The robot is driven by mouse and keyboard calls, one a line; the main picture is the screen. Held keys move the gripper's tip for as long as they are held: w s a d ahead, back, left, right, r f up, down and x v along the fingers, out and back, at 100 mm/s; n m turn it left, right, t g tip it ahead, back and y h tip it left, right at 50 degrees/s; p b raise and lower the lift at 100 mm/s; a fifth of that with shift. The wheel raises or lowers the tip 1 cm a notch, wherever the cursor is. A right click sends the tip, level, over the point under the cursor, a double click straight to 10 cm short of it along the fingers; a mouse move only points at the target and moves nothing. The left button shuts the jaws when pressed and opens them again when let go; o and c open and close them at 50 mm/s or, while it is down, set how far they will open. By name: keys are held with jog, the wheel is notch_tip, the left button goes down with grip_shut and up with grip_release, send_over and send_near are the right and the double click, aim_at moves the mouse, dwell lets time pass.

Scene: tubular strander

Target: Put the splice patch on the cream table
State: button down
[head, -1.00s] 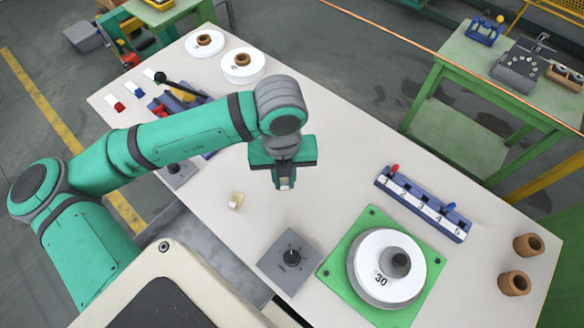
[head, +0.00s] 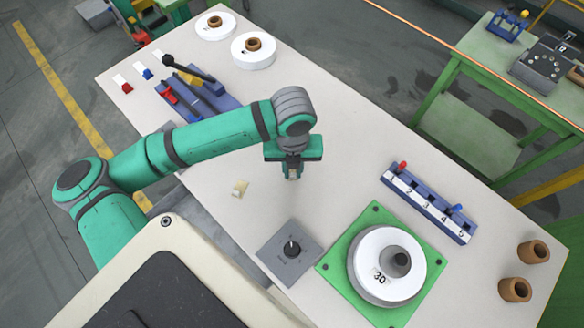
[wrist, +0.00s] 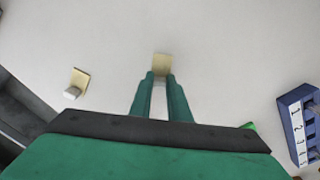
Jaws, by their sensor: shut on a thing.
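The cream table (head: 340,165) is the long pale top under my arm. My gripper (head: 292,177) hangs above its middle, left of the numbered rack. A similar yellowish patch with a white block (head: 240,188) lies on the table left of the gripper. It also shows in the wrist view (wrist: 78,82).
A grey plate with a black knob (head: 290,253) and a green plate (head: 343,265) under a white disc lie in front. A blue numbered rack (head: 428,205) and brown rings (head: 533,252) are right. A blue fixture (head: 205,95) is left. The table's back middle is clear.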

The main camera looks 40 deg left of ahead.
aim_at(294, 173)
jog(key=shift+d, duration=0.1)
jog(key=shift+w+f, duration=0.15)
jog(key=c, duration=1.8)
grip_release()
jog(key=shift+o, duration=0.7)
jog(key=shift+w+d, duration=0.1)
jog(key=shift+r, duration=0.25)
notch_tip(294, 173, up, 12)
